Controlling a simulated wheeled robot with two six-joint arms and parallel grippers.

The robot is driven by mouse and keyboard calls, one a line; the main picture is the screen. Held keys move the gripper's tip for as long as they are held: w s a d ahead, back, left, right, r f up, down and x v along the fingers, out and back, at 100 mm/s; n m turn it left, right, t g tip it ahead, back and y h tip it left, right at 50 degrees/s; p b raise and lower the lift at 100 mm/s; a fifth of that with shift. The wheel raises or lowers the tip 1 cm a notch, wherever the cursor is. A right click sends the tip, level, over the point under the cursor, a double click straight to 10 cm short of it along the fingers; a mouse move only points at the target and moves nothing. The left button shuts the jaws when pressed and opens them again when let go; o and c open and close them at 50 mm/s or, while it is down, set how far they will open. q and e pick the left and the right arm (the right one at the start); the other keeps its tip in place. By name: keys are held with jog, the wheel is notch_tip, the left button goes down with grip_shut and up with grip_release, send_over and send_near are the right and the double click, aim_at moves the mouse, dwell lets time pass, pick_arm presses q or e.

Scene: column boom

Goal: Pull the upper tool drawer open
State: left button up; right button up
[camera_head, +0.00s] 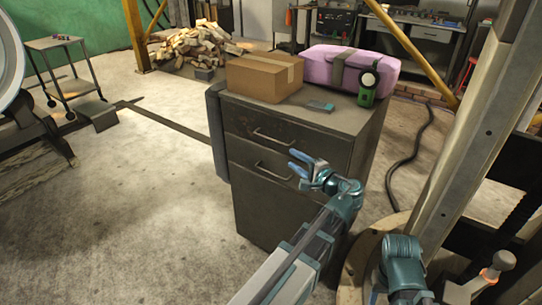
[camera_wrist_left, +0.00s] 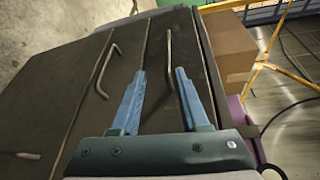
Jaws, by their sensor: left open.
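The dark metal cabinet (camera_head: 290,215) stands in the middle of the head view. Its upper tool drawer (camera_head: 240,122) looks closed, flush with the front, and has a thin bar handle (camera_head: 272,137). The same upper handle shows in the wrist view (camera_wrist_left: 170,50). My left gripper (camera_head: 296,167) is open and empty in front of the cabinet. In the wrist view its blue fingers (camera_wrist_left: 161,71) point at the upper drawer, with the upper handle near the right fingertip. I cannot tell whether they touch. My right gripper is not in view.
The lower drawer has its own handle (camera_head: 272,172). On the cabinet top are a cardboard box (camera_head: 262,78), a pink case (camera_head: 325,68), a green-and-black device (camera_head: 368,85) and a small teal item (camera_head: 320,106). A slanted metal post (camera_head: 470,125) stands right. The floor at left is mostly clear.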

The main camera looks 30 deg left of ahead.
aim_at(271, 140)
pick_arm(q)
jog(key=shift+w+a+r+t+y, duration=0.25)
jog(key=shift+w+a+t+y, duration=0.05)
jog(key=shift+w+a, duration=0.1)
jog(key=b+x, duration=0.1)
jog(key=x, duration=1.2)
jog(key=shift+a+f, duration=0.15)
jog(key=shift+a, duration=0.1)
grip_shut()
dwell(0.9)
